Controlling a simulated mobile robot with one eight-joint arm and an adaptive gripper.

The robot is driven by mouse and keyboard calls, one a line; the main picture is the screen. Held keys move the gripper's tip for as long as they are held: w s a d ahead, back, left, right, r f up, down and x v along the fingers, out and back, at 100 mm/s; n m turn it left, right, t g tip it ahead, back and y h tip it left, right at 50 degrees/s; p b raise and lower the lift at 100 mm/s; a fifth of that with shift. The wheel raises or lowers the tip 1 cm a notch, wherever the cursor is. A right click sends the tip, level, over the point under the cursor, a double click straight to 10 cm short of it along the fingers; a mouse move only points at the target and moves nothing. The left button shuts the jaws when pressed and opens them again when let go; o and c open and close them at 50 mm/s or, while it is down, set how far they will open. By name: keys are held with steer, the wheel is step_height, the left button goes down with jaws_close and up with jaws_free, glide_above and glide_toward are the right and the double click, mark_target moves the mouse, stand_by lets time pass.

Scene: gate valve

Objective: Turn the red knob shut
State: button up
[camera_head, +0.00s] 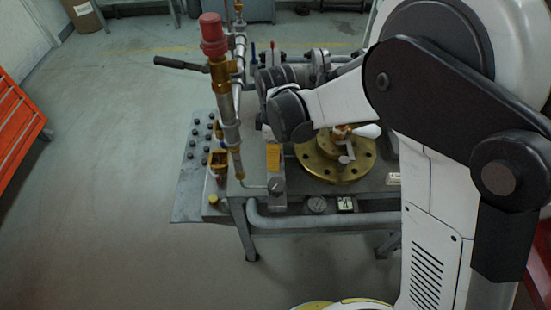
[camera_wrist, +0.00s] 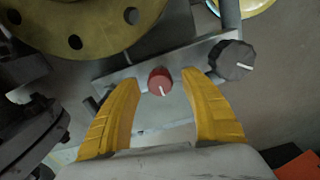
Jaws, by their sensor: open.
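The red knob (camera_wrist: 160,82) is small and round with a white pointer line. In the wrist view it sits on a grey metal panel. My gripper (camera_wrist: 157,77) has its two yellow fingers apart, one on each side of the knob in the picture. Gaps show between the knob and both fingers, and I cannot tell how far above it the fingertips are. In the head view my gripper (camera_head: 273,165) points down at the bench's front edge, and I cannot make out the red knob there.
A larger dark knob (camera_wrist: 232,60) with a white line is right of the red one. A brass flange (camera_wrist: 80,25) lies at upper left in the wrist view. In the head view, a vertical pipe with a red cap (camera_head: 213,35) stands left of my gripper.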

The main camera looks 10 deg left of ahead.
steer(key=shift+f, duration=0.25)
jaws_close()
